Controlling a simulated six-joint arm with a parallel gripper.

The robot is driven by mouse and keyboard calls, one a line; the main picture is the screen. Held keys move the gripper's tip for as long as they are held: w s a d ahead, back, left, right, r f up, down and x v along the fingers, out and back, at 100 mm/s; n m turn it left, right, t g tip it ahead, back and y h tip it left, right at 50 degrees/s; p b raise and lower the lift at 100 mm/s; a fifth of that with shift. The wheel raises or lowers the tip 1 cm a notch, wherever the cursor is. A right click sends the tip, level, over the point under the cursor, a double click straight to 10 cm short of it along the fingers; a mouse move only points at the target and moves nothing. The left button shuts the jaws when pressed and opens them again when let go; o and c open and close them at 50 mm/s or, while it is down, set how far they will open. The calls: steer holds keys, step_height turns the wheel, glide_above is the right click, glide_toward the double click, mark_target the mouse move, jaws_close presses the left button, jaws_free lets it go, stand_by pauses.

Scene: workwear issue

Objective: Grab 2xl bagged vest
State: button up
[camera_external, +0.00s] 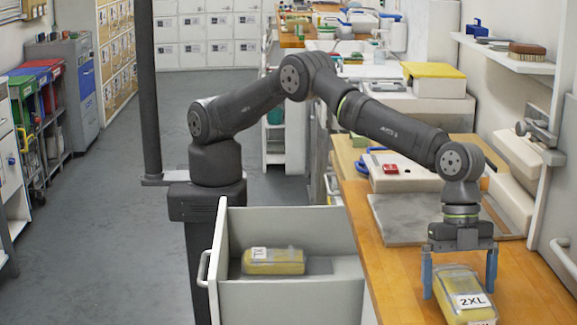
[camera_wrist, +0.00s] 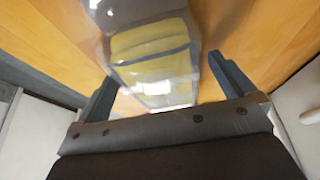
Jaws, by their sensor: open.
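The bagged vest labelled 2XL (camera_external: 452,284) is a yellow bundle in clear wrap with a white label. It lies on the wooden bench at the lower right. My gripper (camera_external: 459,288) is open and points down, with its blue fingers on either side of the bundle's far part. In the wrist view the wrapped yellow bundle (camera_wrist: 152,50) runs up from between the open fingers (camera_wrist: 160,75). No grip on it shows. Another bagged yellow vest (camera_external: 273,262) lies in the open drawer, its label too small to read surely.
The open grey drawer (camera_external: 285,297) stands left of the wooden bench (camera_external: 395,255). A grey board (camera_external: 405,222) lies on the bench behind my gripper. A white case with a red part (camera_external: 400,175) is farther back. A wall shelf (camera_external: 505,57) holds a brush.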

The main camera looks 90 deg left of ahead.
steer(key=shift+c, duration=0.5)
steer(key=c, duration=1)
steer(key=shift+r, duration=0.1)
